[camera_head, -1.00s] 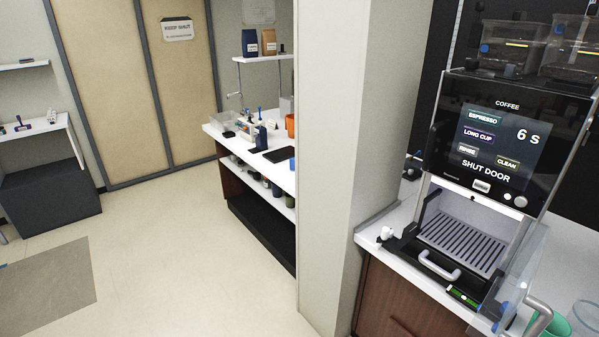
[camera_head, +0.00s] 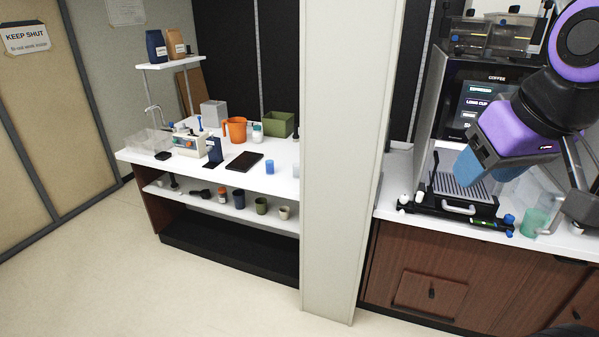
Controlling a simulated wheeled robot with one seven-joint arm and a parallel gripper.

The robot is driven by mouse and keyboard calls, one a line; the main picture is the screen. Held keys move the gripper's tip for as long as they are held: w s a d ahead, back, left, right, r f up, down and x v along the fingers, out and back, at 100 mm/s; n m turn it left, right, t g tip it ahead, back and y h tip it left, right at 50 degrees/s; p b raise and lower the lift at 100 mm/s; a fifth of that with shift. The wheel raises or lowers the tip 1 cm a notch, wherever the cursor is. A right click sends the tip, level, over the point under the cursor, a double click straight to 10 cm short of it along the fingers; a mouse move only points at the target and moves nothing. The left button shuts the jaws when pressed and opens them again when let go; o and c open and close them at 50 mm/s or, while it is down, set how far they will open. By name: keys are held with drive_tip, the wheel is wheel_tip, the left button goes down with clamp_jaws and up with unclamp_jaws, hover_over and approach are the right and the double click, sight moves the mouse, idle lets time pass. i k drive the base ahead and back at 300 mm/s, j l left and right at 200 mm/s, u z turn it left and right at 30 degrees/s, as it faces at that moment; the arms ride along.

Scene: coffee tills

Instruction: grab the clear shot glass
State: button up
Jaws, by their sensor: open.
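A clear glass (camera_head: 549,201) stands on the right counter, partly behind a green cup (camera_head: 534,222). It is small and faint, and I cannot tell for sure that it is the shot glass. My gripper (camera_head: 488,172), purple with blue ends, hangs in front of the coffee machine (camera_head: 448,117), up and to the left of the clear glass and apart from it. Its jaws are open and no object shows in them. My arm covers part of the machine's screen and right side.
The machine's clear door stands open on the right, close to the cups. A drip tray (camera_head: 469,206) juts out at the counter front. A pale pillar (camera_head: 341,160) separates this counter from the left bench (camera_head: 218,180), which holds an orange jug (camera_head: 236,130) and other items. Floor at lower left is clear.

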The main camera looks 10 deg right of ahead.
sight(297, 171)
drive_tip(key=i+j, duration=0.3)
drive_tip(key=j, duration=0.15)
drive_tip(key=i+j, duration=0.4)
drive_tip(key=i, duration=0.15)
drive_tip(key=i+j+u, duration=0.1)
drive_tip(key=i+j, duration=0.25)
drive_tip(key=i, duration=0.25)
